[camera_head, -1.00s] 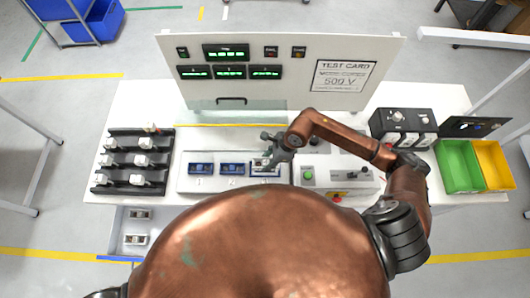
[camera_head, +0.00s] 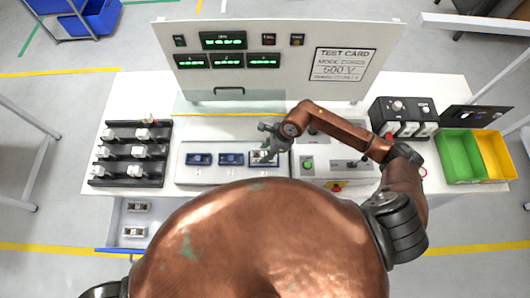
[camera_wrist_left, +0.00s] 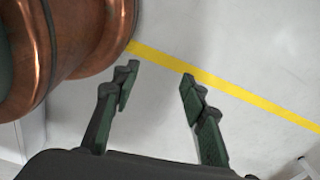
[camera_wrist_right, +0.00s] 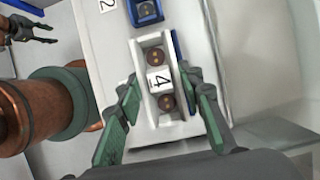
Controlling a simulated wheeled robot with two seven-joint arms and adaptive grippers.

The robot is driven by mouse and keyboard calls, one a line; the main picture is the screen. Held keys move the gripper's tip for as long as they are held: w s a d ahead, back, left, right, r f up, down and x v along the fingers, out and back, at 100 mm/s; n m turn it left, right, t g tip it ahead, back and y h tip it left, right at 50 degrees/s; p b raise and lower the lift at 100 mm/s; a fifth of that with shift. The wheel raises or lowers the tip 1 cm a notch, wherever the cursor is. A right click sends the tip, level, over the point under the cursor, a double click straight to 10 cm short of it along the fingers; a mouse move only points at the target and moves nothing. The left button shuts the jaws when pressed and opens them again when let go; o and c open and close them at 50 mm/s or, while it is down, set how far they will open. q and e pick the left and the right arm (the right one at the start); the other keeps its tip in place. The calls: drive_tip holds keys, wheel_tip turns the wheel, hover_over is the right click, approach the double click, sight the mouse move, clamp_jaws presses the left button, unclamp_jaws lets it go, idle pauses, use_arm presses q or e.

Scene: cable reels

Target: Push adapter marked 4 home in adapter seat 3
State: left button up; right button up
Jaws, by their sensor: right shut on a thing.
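The adapter marked 4 (camera_wrist_right: 158,78) is a white block with two round brown contacts. In the right wrist view it sits between the fingers of my right gripper (camera_wrist_right: 163,92), which is shut on it. It is at adapter seat 3, the right-hand blue seat of the row; a blue strip of the seat (camera_wrist_right: 177,50) shows beside it. I cannot tell how deep it sits. In the head view my right gripper (camera_head: 268,146) covers much of the adapter and seat. My left gripper (camera_wrist_left: 160,75) is open and empty above the floor.
Blue seats 1 (camera_head: 199,159) and 2 (camera_head: 231,159) are empty to the left. A black rack (camera_head: 130,153) with several white adapters stands farther left. A control box (camera_head: 335,165) is just to the right. An upright panel (camera_head: 270,90) closes the back.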

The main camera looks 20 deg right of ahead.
drive_tip(key=shift+s+r, duration=0.1)
drive_tip(key=shift+s, duration=0.2)
drive_tip(key=shift+w, duration=0.15)
drive_tip(key=shift+f+b, duration=0.5)
drive_tip(key=shift+b, duration=0.2)
use_arm(q)
drive_tip(key=shift+w+f+b, duration=0.3)
drive_tip(key=shift+w+f, duration=0.3)
drive_tip(key=shift+f, duration=0.35)
use_arm(e)
drive_tip(key=shift+f, duration=0.35)
